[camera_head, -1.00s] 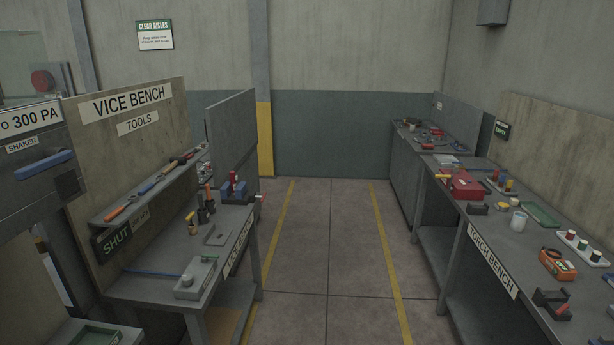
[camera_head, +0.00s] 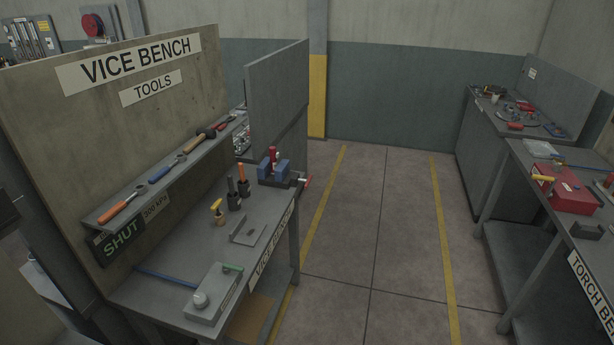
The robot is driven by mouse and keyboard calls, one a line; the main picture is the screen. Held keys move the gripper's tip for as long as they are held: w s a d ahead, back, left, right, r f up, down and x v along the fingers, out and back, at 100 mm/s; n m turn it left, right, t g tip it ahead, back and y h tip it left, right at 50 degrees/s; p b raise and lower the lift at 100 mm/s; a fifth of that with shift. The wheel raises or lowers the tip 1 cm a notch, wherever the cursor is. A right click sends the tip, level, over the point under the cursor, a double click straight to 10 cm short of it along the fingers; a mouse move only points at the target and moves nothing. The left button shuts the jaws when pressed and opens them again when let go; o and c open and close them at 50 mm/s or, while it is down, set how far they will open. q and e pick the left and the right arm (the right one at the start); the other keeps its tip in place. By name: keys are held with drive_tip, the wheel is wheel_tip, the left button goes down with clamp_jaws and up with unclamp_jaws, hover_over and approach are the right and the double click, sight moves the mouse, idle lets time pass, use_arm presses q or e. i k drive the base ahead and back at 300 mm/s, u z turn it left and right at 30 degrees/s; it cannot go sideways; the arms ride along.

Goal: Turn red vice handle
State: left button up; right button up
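The blue vice (camera_head: 273,171) stands at the far end of the vice bench (camera_head: 190,238), near the dividing panel. A red upright cylinder (camera_head: 274,155) shows at its jaws; whether it is clamped is too small to tell. The red vice handle (camera_head: 306,181) sticks out to the right, past the bench's front edge above the aisle. Neither of my grippers is in view.
A shelf (camera_head: 165,176) with several tools runs along the back board. Black holders with orange handles (camera_head: 243,184), a grey bracket (camera_head: 246,231) and a grey box (camera_head: 212,294) stand on the bench. The aisle floor (camera_head: 372,230) is clear. The torch bench (camera_head: 550,200) is at right.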

sight(307, 182)
drive_tip(key=z, duration=0.4)
drive_tip(key=k, duration=0.9)
drive_tip(key=z, duration=0.85)
drive_tip(key=i, duration=2.05)
drive_tip(key=u, duration=1.05)
drive_tip(key=i, duration=0.95)
drive_tip(key=u, duration=1.1)
